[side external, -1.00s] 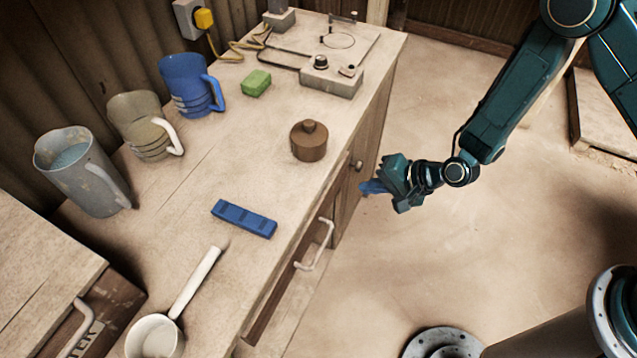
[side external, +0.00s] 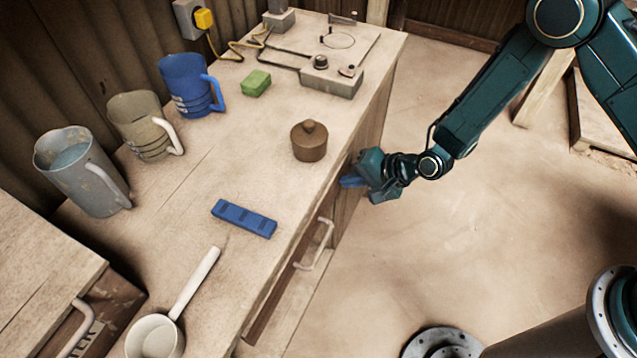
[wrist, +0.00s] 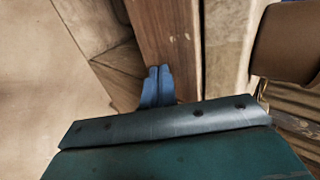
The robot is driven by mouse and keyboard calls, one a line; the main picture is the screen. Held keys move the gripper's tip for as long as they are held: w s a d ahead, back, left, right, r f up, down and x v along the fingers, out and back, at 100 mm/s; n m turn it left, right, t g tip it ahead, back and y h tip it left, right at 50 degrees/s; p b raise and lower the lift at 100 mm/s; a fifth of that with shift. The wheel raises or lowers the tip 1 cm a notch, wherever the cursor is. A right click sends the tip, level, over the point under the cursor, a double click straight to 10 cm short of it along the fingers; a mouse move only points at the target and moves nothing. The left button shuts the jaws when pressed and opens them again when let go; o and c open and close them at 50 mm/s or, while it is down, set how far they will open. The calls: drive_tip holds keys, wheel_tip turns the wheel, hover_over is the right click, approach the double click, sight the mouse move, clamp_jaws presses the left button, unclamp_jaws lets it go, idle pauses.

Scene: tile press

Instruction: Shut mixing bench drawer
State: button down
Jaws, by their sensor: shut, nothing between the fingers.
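The mixing bench drawer (side external: 283,293) is in the bench's front, below the worktop edge, with a pale bar handle (side external: 326,243). In the side view a brown strip shows along it; I cannot tell how far it stands out. My gripper (side external: 349,181) is at the bench front, beyond the handle and below the lidded pot. Its blue fingers are shut and empty. In the wrist view the fingertips (wrist: 158,68) lie together in front of a brown wooden panel (wrist: 166,30); I cannot tell whether they touch it. The gripper hides the cupboard knob in the side view.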

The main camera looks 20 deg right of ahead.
drive_tip(key=shift+w+a, duration=1.45)
drive_tip(key=shift+s+d, duration=0.1)
drive_tip(key=shift+s, duration=0.1)
drive_tip(key=shift+s+d, duration=0.3)
approach(340, 175)
drive_tip(key=s+d, duration=0.2)
drive_tip(key=shift+s+d+f, duration=0.1)
drive_tip(key=shift+s+d, duration=0.1)
drive_tip(key=shift+s, duration=0.1)
